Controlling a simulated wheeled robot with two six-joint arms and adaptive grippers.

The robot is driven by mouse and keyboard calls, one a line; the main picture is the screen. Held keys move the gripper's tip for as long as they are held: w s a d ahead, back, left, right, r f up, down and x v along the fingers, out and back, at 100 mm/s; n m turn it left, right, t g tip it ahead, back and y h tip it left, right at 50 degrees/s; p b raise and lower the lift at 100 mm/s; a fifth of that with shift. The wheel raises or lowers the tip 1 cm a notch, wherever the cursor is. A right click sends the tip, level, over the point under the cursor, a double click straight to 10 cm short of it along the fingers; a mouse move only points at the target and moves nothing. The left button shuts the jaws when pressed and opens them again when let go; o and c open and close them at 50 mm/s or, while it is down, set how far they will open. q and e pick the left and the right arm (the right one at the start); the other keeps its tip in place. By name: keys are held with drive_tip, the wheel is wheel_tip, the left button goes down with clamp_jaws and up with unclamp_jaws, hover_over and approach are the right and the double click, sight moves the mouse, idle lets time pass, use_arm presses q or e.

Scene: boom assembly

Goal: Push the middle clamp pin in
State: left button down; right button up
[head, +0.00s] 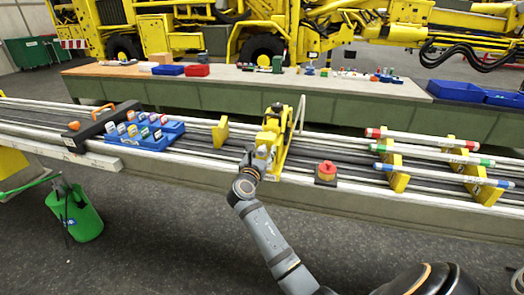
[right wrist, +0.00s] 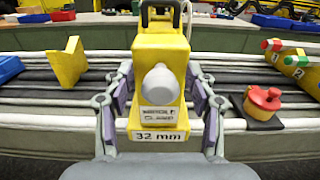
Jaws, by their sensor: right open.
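The yellow middle clamp (head: 272,138) stands on the rails near the centre of the head view. In the right wrist view the clamp (right wrist: 160,50) fills the middle, with a small label and a "32 mm" plate low on its front. The grey, rounded pin (right wrist: 160,84) sticks out of its front face toward the camera. My right gripper (head: 256,160) is at the front of the clamp. In the right wrist view its fingers (right wrist: 161,95) are spread, one on each side of the pin, with gaps between. Contact with the clamp cannot be told. My left gripper is out of view.
Colour-banded tubes (head: 425,156) lie on yellow supports at right. A bench (head: 250,95) runs behind.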

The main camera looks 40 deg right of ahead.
drive_tip(key=v, duration=0.7)
drive_tip(key=shift+a, duration=0.1)
drive_tip(key=a+f+m+g+y, duration=0.1)
drive_tip(key=a+f+y, duration=0.15)
drive_tip(key=f, duration=0.85)
drive_tip(key=a+f+m+y, duration=0.2)
drive_tip(key=f+y, duration=0.1)
drive_tip(key=f, duration=0.8)
drive_tip(key=s+a+f+m+g+y, duration=0.1)
drive_tip(key=s+f+m+g+y, duration=0.3)
drive_tip(key=f, duration=0.6)
drive_tip(key=s+a+f+m+t, duration=0.15)
drive_tip(key=s+f, duration=0.35)
drive_tip(key=f, duration=0.5)
drive_tip(key=s+a+f+m+g+y, duration=0.2)
drive_tip(key=s+f+m+g, duration=0.35)
drive_tip(key=s+f, duration=1.05)
drive_tip(key=s+d+f+m, duration=0.1)
drive_tip(key=s+f+m, duration=0.2)
drive_tip(key=s+m, duration=0.3)
drive_tip(key=s+d+f+m+g+y, duration=0.1)
drive_tip(key=s+m, duration=0.5)
drive_tip(key=s, duration=1.1)
drive_tip(key=shift+f+g, duration=0.3)
drive_tip(key=shift+f, duration=0.6)
